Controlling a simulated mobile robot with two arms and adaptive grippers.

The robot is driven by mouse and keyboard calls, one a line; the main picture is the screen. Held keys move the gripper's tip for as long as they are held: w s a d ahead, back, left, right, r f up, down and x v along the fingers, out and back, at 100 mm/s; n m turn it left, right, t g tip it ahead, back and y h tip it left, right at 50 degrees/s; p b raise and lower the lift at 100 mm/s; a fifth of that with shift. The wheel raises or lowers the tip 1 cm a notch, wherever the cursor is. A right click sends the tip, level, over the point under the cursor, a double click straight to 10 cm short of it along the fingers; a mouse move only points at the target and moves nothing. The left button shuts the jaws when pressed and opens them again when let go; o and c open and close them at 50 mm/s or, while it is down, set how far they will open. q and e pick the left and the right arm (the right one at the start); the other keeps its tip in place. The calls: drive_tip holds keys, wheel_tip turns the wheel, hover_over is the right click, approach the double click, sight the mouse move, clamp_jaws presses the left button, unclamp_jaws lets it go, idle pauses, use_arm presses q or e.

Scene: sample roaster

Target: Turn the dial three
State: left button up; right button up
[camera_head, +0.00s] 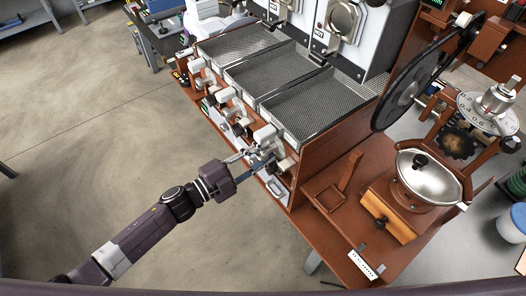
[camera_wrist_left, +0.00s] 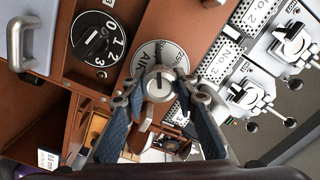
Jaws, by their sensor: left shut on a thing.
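In the left wrist view a silver knob (camera_wrist_left: 158,86) stands at the centre of a round pale dial plate (camera_wrist_left: 172,52) marked AIR. My left gripper (camera_wrist_left: 160,94) has its two blue-padded fingers on either side of the knob and is shut on it. In the head view my left gripper (camera_head: 258,159) reaches the front of the nearest roaster station, where its fingers hide the knob. A black dial (camera_wrist_left: 95,40) numbered 0, 1, 2, 3 sits to the left in the wrist view, apart from the fingers. My right gripper is not in view.
Mesh cooling trays (camera_head: 318,105) lie behind the station fronts. Labels No.2 and No.3 with switches (camera_wrist_left: 245,95) stand right of the fingers in the wrist view. A silver-lidded pan (camera_head: 430,176) and wooden drawer (camera_head: 388,218) are at right. The floor at left is clear.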

use_arm(q)
drive_tip(key=shift+f, duration=0.1)
idle(0.3)
drive_tip(key=o, duration=1.2)
drive_tip(key=v, duration=1.2)
drive_tip(key=shift+a, duration=0.1)
